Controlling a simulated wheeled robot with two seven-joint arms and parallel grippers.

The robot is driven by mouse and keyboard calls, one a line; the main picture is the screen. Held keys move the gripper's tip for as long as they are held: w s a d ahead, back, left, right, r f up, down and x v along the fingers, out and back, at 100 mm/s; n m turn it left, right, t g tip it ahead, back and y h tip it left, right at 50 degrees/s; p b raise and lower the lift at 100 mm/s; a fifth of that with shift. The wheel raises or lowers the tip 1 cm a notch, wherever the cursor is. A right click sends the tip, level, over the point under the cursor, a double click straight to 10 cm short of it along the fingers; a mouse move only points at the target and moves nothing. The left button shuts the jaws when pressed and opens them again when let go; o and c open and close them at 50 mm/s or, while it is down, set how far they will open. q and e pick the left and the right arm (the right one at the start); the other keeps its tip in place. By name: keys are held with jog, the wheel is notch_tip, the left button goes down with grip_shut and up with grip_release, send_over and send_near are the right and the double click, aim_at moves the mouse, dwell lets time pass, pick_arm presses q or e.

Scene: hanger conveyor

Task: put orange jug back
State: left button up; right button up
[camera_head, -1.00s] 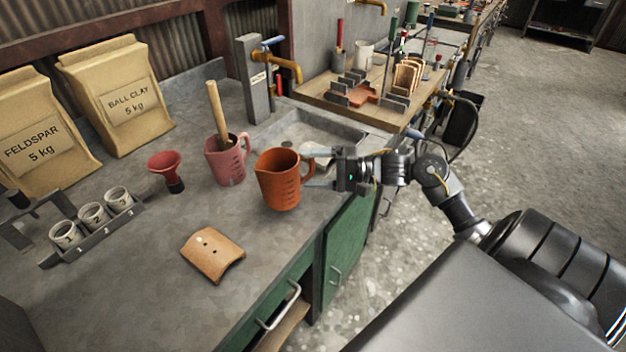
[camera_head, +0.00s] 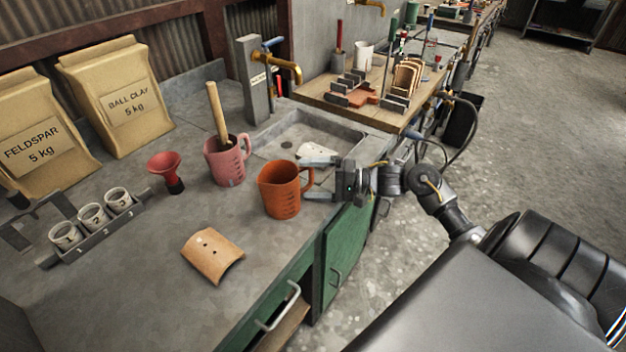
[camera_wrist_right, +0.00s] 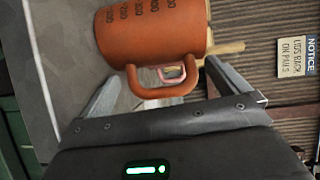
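The orange jug (camera_head: 281,190) is upright, low at the counter beside the sink, with its handle facing right. In the head view I cannot tell whether its base touches the counter. My right gripper (camera_head: 304,180) is at its right side, one finger on either side of the handle. In the right wrist view the jug (camera_wrist_right: 155,30) is between the tips of my right gripper (camera_wrist_right: 165,68), which appear to press on its body around the handle. My left gripper is in neither view.
A pink jug (camera_head: 226,162) holding a wooden stick stands close left of the orange jug. A curved clay piece (camera_head: 212,256) lies in front, left. A red funnel (camera_head: 166,171) stands farther left. The sink (camera_head: 330,135) is behind the gripper. Bare counter (camera_head: 120,290) shows at front left.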

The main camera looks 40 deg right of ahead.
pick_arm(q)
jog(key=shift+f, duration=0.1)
pick_arm(e)
jog(key=shift+r, duration=0.1)
jog(key=shift+s+d, duration=0.2)
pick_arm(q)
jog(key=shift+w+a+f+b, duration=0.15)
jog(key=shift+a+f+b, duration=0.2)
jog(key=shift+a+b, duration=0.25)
pick_arm(e)
jog(key=v, duration=1.1)
jog(key=shift+d, duration=0.15)
jog(key=shift+s+r, duration=0.1)
jog(key=shift+s, duration=0.05)
